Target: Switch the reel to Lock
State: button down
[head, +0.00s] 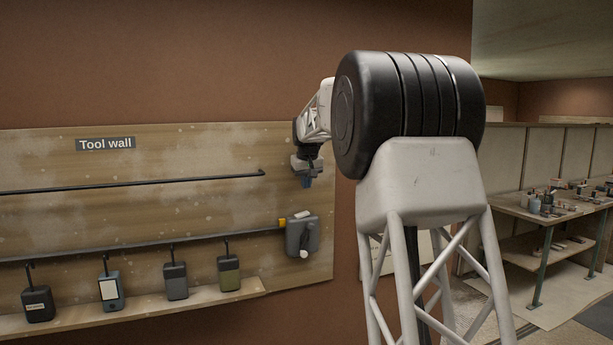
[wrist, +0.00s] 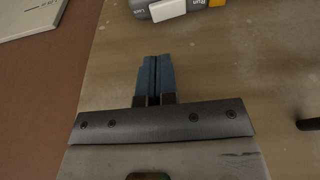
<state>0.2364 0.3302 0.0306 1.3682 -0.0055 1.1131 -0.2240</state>
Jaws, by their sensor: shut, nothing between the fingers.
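The reel (head: 296,238) is a grey housing on the right end of the tool wall, with a yellow part at its left, a pale piece on top and a white knob below. In the wrist view its edge (wrist: 143,11) shows at the top, cut off by the frame. There a white lever (wrist: 168,10) sits between a label at its left that seems to read Lock and a Run label (wrist: 195,4) at its right. My gripper (head: 306,184) hangs above the reel, apart from it. Its blue fingers (wrist: 155,58) are shut and empty.
A dark rail (head: 150,185) ends left of my gripper; its end (wrist: 308,124) shows in the wrist view. Several devices, such as a green one (head: 229,273), hang on hooks at lower left. A white board (wrist: 40,16) lies at upper left. A cluttered bench (head: 525,212) stands right.

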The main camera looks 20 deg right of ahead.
aim_at(304, 213)
jog(key=x, duration=0.7)
jog(key=shift+s+d+f, duration=0.15)
jog(key=shift+s+f, duration=0.05)
jog(key=shift+f, duration=0.05)
jog(key=shift+d+f, duration=0.2)
jog(key=shift+f, duration=0.65)
jog(key=shift+d+f+y, duration=0.25)
jog(key=shift+f+y, duration=0.2)
jog(key=shift+y, duration=0.05)
jog(key=shift+a, duration=0.15)
jog(key=shift+a+r, duration=0.35)
jog(key=shift+a, duration=0.25)
